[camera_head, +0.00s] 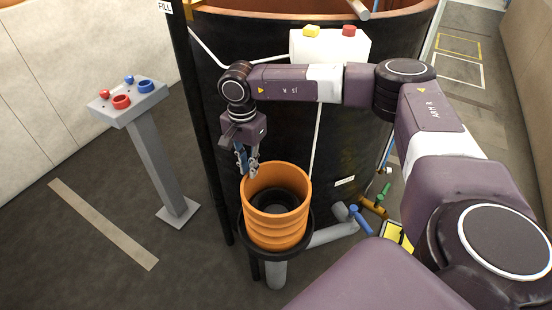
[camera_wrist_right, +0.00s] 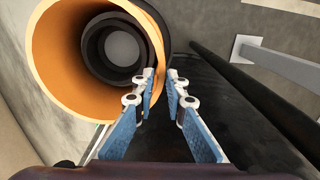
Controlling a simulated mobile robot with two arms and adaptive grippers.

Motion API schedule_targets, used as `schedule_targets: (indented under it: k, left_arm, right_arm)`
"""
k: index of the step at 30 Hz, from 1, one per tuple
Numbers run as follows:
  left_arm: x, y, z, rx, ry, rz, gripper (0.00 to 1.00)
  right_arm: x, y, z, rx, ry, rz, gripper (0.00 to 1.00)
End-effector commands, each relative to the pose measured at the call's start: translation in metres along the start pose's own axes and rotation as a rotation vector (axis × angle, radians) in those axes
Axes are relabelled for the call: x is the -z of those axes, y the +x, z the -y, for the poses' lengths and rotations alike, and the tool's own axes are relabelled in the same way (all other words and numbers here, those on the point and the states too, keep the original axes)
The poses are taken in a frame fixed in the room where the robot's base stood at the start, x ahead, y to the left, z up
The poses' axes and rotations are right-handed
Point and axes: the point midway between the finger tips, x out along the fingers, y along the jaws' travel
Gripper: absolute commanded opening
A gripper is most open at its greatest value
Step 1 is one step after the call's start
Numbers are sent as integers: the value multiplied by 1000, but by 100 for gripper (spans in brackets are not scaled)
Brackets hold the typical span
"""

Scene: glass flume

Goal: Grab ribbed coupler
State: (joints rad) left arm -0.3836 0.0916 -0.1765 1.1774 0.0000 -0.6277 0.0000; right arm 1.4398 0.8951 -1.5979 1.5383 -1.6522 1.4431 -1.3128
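The ribbed coupler (camera_head: 275,226) is an orange, open-topped ribbed cylinder. It stands upright in a black ring holder (camera_head: 308,238) on a grey post, in front of the dark tank. My right gripper (camera_head: 251,173) points down at the coupler's far-left rim. In the right wrist view, the coupler (camera_wrist_right: 58,80) fills the upper left, with dark rings inside it. The gripper's blue-padded fingers (camera_wrist_right: 162,76) are parted, with the orange rim edge showing between their tips. Whether either finger touches the wall cannot be told. My left gripper is not in view.
The large dark tank (camera_head: 290,130) stands close behind the gripper. A pedestal (camera_head: 135,100) with red and blue rings is at left. Pipework with coloured valves (camera_head: 372,208) lies low at right of the coupler. The floor at left is mostly clear.

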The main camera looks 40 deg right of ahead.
Motion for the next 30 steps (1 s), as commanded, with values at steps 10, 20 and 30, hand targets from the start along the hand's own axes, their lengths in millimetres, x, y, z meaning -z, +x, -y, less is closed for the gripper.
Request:
schedule_targets:
  k: [10, 20, 30]
  left_arm:
    - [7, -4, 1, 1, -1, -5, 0]
    - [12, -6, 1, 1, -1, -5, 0]
    - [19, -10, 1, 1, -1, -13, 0]
  right_arm:
    - [-2, 41, 0, 1, 0, 3, 12]
    - [-6, 85, -3, 1, 1, 4, 12]
    - [-6, 91, -2, 3, 1, 4, 10]
